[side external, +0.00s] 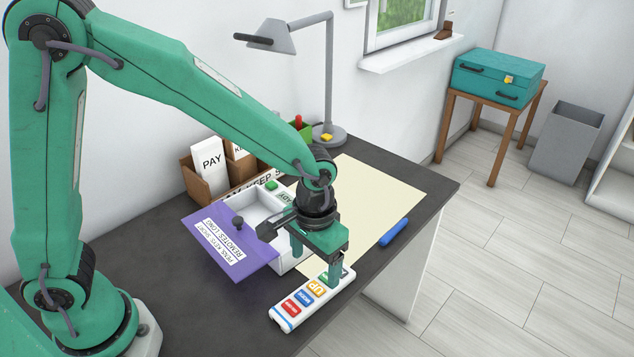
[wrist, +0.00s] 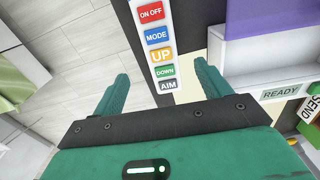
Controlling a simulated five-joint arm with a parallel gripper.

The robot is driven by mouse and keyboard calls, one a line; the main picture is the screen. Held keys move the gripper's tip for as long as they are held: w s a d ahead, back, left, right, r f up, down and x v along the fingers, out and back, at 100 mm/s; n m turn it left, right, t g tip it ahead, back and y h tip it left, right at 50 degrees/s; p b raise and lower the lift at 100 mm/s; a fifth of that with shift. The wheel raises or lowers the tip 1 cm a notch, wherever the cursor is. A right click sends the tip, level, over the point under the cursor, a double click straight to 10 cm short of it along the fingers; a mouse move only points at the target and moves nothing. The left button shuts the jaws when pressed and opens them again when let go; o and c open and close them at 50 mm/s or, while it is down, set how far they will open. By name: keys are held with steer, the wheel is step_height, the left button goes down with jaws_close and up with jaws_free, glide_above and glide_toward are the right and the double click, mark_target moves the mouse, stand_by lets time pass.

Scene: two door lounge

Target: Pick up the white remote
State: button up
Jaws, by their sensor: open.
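The white remote (side external: 300,305) lies at the desk's front edge in the side view, with red, blue, orange and green buttons. In the wrist view the remote (wrist: 151,35) runs down from the top, its buttons marked ON OFF, MODE, UP, DOWN and AIM. My gripper (side external: 335,278) is over the remote's far end in the side view, partly hiding it. In the wrist view my gripper (wrist: 160,82) has its fingers apart, one to each side of the remote's AIM end. I cannot tell whether either finger touches it.
A purple panel (side external: 226,244) with writing and a white box (side external: 265,212) are beside my gripper. A cream mat (side external: 385,190) and a blue pen (side external: 394,232) lie to the right on the dark desk (side external: 155,237). A grey lamp (side external: 329,90) and brown organiser (side external: 192,178) stand behind.

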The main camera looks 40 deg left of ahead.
mark_target(314, 289)
steer(key=shift+f, duration=0.1)
steer(key=shift+f, duration=1.25)
steer(key=shift+f, duration=0.1)
steer(key=shift+a+f, duration=0.1)
steer(key=shift+f, duration=2.35)
steer(key=c, duration=1.1)
steer(key=shift+r, duration=0.15)
